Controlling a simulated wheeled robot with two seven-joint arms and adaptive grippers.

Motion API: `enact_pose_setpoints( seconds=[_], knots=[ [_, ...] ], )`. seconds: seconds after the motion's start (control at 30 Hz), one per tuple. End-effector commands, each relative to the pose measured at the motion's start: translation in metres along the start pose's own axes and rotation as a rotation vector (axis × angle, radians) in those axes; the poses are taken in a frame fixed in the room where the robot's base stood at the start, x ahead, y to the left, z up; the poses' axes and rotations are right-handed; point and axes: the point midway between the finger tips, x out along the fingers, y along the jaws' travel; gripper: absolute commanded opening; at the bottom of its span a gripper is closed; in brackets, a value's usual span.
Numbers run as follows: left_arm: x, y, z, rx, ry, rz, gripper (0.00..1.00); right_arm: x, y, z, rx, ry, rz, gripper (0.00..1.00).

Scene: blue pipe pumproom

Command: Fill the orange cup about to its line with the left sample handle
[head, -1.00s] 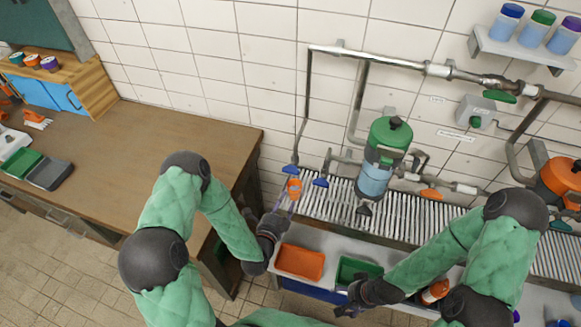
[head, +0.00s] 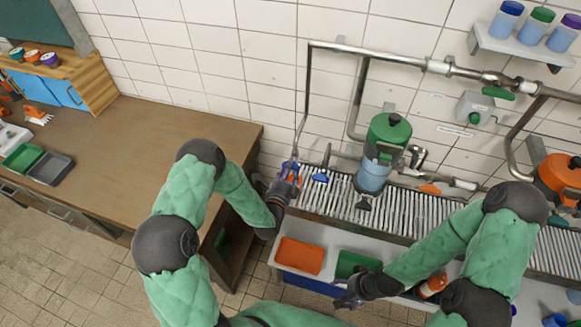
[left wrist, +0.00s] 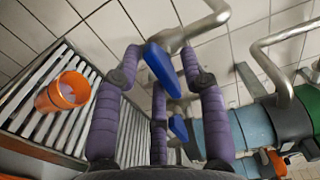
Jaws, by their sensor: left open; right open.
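The left sample handle (left wrist: 163,68) is a blue lever on a metal pipe. The orange cup (left wrist: 65,92) stands on the slatted rack under the pipework, left of the fingers in the left wrist view. Its fill line and level cannot be made out. In the head view my left gripper partly hides the cup. My right gripper (head: 346,299) is open and empty near the trays.
A second blue handle (head: 320,177) is just right of the left one. A green-topped vessel (head: 378,155) stands behind the rack (head: 415,212). An orange tray (head: 300,256) and a green tray (head: 355,264) sit in front. The wooden bench (head: 150,150) at left has clear room.

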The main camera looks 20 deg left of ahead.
Motion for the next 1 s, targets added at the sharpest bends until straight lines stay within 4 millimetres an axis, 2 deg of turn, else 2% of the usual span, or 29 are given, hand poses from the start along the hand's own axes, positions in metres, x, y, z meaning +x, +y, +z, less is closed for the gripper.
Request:
enact_pose_setpoints(
  seconds=[0.17,0.4,0.43,0.57,0.8,1.0],
  knots=[
    [0.008,0.0,-0.001,-0.001,0.001,0.001,0.42,0.0,0.0,0.0,0.0,0.0,0.0,0.79],
    [0.008,0.0,-0.001,-0.001,0.001,0.001,0.42,0.0,0.0,0.0,0.0,0.0,0.0,0.79],
    [0.008,0.0,-0.001,-0.001,0.001,0.001,0.37,0.0,0.0,0.0,0.0,0.0,0.0,0.79],
    [0.008,0.0,-0.001,-0.001,0.001,0.001,0.0,0.0,0.0,0.0,0.0,0.0,0.0,0.79],
    [0.008,0.001,-0.001,-0.013,0.001,0.001,0.0,0.002,0.001,0.0,0.0,0.0,0.0,0.79],
    [0.008,0.003,-0.001,-0.143,0.001,0.0,0.0,0.018,0.006,-0.001,0.0,0.0,0.0,0.79]
  ],
)
